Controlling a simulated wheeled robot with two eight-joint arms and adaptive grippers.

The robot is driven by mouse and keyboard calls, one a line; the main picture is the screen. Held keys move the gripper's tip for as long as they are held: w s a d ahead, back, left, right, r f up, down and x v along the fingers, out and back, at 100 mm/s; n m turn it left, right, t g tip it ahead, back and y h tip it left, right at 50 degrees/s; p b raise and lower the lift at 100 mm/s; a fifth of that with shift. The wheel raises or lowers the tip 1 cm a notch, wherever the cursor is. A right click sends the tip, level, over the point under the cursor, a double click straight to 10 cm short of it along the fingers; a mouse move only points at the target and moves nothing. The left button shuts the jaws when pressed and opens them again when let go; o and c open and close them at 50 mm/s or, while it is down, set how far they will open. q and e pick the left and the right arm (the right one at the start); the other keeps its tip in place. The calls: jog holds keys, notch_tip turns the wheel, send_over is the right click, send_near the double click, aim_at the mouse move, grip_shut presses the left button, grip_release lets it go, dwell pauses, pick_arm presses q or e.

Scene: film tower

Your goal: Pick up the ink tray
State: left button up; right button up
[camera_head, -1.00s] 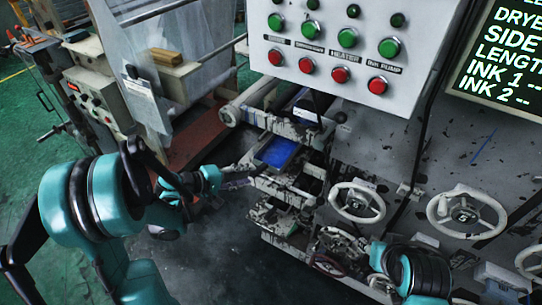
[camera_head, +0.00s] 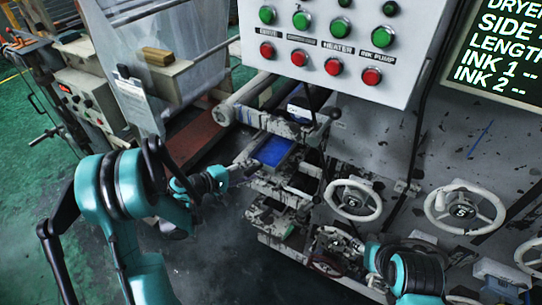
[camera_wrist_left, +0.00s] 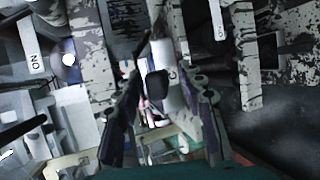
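The ink tray (camera_head: 273,150) is a blue, shallow tray seated in the ink-splashed machine frame, in the middle of the head view. My left gripper (camera_head: 246,170) is just to the left of and below the tray, with a small apparent gap. In the left wrist view its two dark fingers (camera_wrist_left: 165,115) are apart, with nothing clearly held between them. I cannot make out the blue tray in that view. My right gripper (camera_head: 335,243) is low in front of the machine, partly hidden by clutter and its own arm; its fingers are unclear.
A control panel (camera_head: 330,45) with green and red buttons hangs above the tray. White handwheels (camera_head: 354,200) line the machine's face to the right. Rollers (camera_head: 285,127) and splashed brackets (camera_head: 280,187) crowd the tray above and below. Dark floor lies open at lower left.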

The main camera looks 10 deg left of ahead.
pick_arm(q)
jog(key=shift+w+d, duration=0.15)
grip_shut()
jog(key=shift+r, duration=0.1)
